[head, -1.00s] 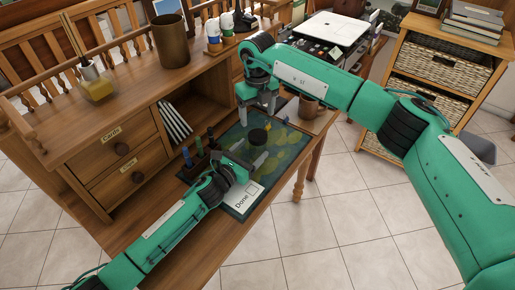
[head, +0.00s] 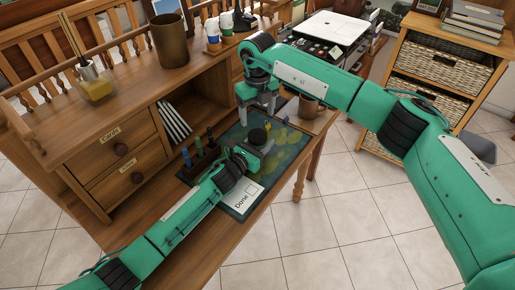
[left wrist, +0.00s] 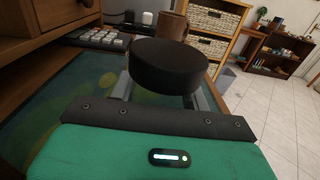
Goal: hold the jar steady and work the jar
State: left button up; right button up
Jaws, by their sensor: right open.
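The jar (head: 257,136) stands upright on the patterned mat and shows mostly as a dark round top. In the left wrist view its wide black lid (left wrist: 168,66) fills the middle and hides the jar's body. My left gripper (head: 260,143) is low over the mat, with its fingers apart on either side of the jar. The lid hides the fingertips, and I see no clear contact. My right gripper (head: 257,104) is open and empty, pointing down above and just behind the jar.
The patterned mat (head: 294,143) lies on the desk, with a "Done" card (head: 243,200) at its near edge. A brown mug (head: 309,106) is right of my right gripper.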

aim_at(258, 135)
pick_arm(q)
grip_shut()
pick_arm(e)
jog(key=m, duration=0.3)
jog(key=shift+m, duration=0.4)
jog(key=m, duration=0.4)
jog(key=shift+m, duration=0.4)
jog(key=m, duration=0.4)
jog(key=shift+m, duration=0.4)
jog(key=m, duration=0.4)
jog(key=shift+f, duration=4)
jog(key=shift+c, duration=0.4)
